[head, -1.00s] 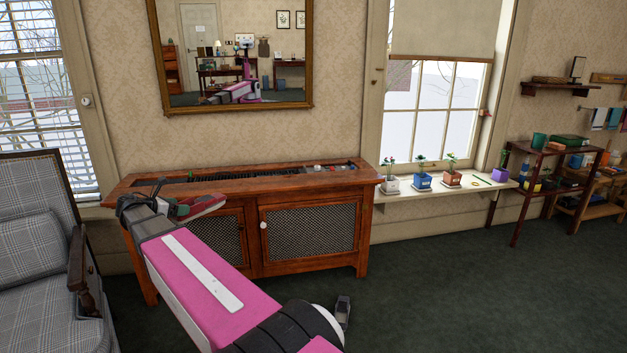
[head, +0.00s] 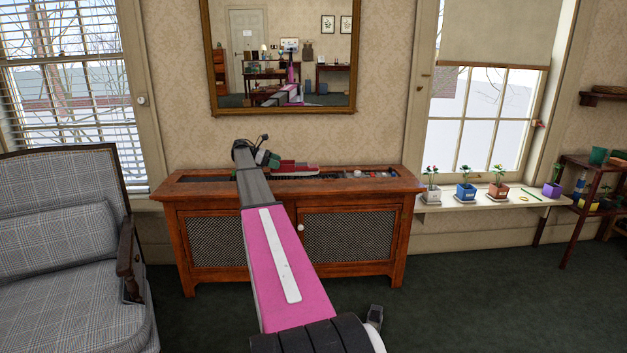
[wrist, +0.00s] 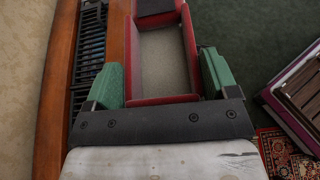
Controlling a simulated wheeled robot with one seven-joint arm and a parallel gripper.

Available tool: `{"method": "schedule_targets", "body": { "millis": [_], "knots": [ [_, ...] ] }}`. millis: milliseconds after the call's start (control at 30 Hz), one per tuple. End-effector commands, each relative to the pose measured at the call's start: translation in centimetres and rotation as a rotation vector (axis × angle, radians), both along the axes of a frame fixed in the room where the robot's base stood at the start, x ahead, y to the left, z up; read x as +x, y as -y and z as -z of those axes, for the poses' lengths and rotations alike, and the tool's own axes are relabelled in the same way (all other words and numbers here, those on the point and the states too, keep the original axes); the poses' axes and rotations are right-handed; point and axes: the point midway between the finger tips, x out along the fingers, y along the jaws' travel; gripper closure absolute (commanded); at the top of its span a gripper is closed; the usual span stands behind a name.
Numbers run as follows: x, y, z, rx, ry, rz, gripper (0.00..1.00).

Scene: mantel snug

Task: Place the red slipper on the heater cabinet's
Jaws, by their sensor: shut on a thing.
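The red slipper (head: 298,168) has a beige insole and a dark piece at its far end; in the wrist view (wrist: 190,52) it lies between the two green fingertips. My gripper (head: 268,160) is shut on the slipper across its width, and it also shows in the wrist view (wrist: 163,80). The wooden heater cabinet (head: 399,183) stands below, with mesh doors and a dark grille in its top. In the wrist view the slipper overlaps the cabinet's front edge (wrist: 117,45), with green floor beyond. Whether it touches the top, I cannot tell.
Several small items, including a white one (head: 358,173), lie on the right of the cabinet top. A framed mirror (head: 283,110) hangs above. A plaid armchair (head: 70,260) stands left. Potted plants (head: 465,190) line the window sill right.

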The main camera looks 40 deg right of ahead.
Motion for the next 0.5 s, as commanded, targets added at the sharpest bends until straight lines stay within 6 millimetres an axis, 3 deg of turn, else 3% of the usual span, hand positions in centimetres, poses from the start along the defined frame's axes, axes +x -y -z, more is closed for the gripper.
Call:
{"method": "schedule_targets", "body": {
  "millis": [300, 500],
  "knots": [
    [1.1, 6.4, 3.8, 0.000, -0.002, 0.001, 0.46],
    [1.3, 8.6, 5.3, 0.000, -0.001, 0.000, 0.46]
  ]
}}
